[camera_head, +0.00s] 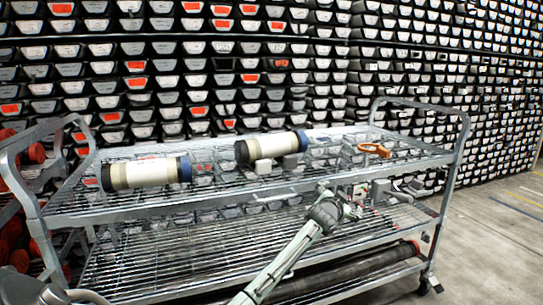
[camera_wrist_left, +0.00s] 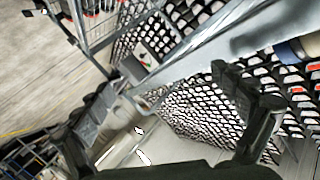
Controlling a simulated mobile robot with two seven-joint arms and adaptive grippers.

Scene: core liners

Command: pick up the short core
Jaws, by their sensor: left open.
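Two pale cylindrical cores with blue right ends lie on the cart's top shelf in the head view. The right one (camera_head: 278,146) looks shorter, lies farther back and rests on small pale blocks (camera_head: 263,166). The left one (camera_head: 150,172) looks longer and lies nearer the front left. My left gripper (camera_head: 352,203) is open by the cart's front edge, to the right of and in front of both cores, touching neither. In the left wrist view its fingers (camera_wrist_left: 175,75) are spread with nothing between them. Part of a core (camera_wrist_left: 312,44) shows at the upper right there.
The wire cart (camera_head: 222,197) has raised end handles and a front rail. An orange ring-like object (camera_head: 374,150) lies on its top shelf at the right. A long dark tube (camera_head: 350,275) lies on the lower shelf. Racks of core trays (camera_head: 210,85) fill the background. Floor is open at the right.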

